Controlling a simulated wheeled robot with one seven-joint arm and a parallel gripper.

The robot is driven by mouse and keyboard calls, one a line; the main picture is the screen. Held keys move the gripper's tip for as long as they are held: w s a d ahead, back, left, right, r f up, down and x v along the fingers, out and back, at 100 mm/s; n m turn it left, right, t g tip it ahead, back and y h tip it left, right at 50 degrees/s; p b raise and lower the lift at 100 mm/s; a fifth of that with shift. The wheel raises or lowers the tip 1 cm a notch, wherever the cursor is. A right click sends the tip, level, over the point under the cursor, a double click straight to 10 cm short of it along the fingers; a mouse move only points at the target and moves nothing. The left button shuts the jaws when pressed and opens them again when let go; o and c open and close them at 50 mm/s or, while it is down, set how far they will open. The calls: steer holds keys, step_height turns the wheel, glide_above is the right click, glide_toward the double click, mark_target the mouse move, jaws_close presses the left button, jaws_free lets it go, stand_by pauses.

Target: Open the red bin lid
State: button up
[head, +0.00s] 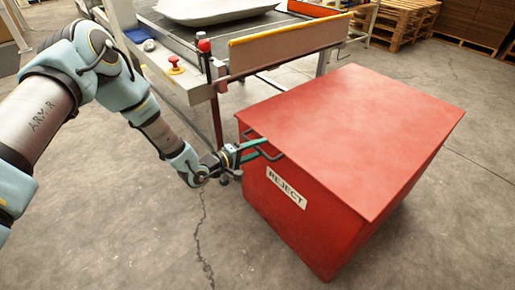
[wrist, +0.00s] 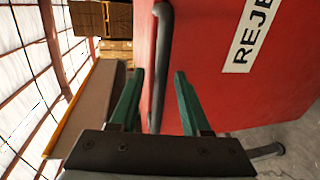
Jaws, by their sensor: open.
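The red bin (head: 310,215) stands on the floor with a white REJECT label on its front. Its flat red lid (head: 365,125) lies closed on top. A dark bar handle (head: 273,157) sticks out at the lid's near-left edge. My gripper (head: 262,148) is at this handle, with its green fingers pointing at the bin. In the wrist view, the handle (wrist: 164,50) runs between the two parted fingers of my gripper (wrist: 161,74), and part of it is hidden behind the gripper's base. I cannot tell whether a finger touches the bar.
A conveyor (head: 235,30) carrying a pale moulded piece stands behind the bin, with an orange-edged board (head: 285,48) close to the bin's back. A red button (head: 175,65) sits on its frame. Wooden pallets (head: 400,20) are at the back right. The floor right of the bin is clear.

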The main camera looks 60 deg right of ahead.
jaws_close()
stand_by(1.4)
